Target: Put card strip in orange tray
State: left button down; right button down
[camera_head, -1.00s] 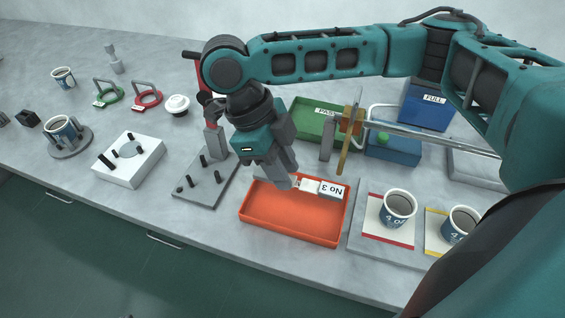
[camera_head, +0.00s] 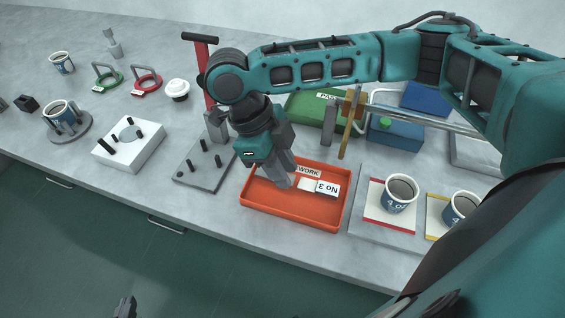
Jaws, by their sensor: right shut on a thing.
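The orange tray (camera_head: 262,208) sits on the counter at centre. A white card strip marked "No 3" (camera_head: 328,189), printed upside down in this view, is at the tray's back right, over its inside. My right gripper (camera_head: 283,181) points down over the tray's back left and is shut on the strip's left end. The gripped end is partly hidden by the fingers. I cannot tell whether the strip touches the tray floor. Only the tip of my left gripper (camera_head: 125,308) shows at the bottom edge, away from the counter; its jaw state is unclear.
A grey board with pegs (camera_head: 205,170) stands left of the tray. Two cups (camera_head: 398,194) (camera_head: 460,208) stand on coloured mats to its right. A green tray (camera_head: 305,108) and a blue box (camera_head: 400,136) lie behind. My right arm spans the upper right.

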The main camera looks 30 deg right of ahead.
jog(key=shift+p, duration=0.4)
dwell(0.4)
jog(key=shift+p, duration=0.65)
dwell(0.6)
jog(key=shift+f+b, duration=0.65)
jog(key=shift+f, duration=1.2)
dwell(1.3)
dwell(0.4)
jog(key=c, duration=0.8)
grip_release()
jog(key=shift+o, duration=0.5)
jog(key=o, duration=0.4)
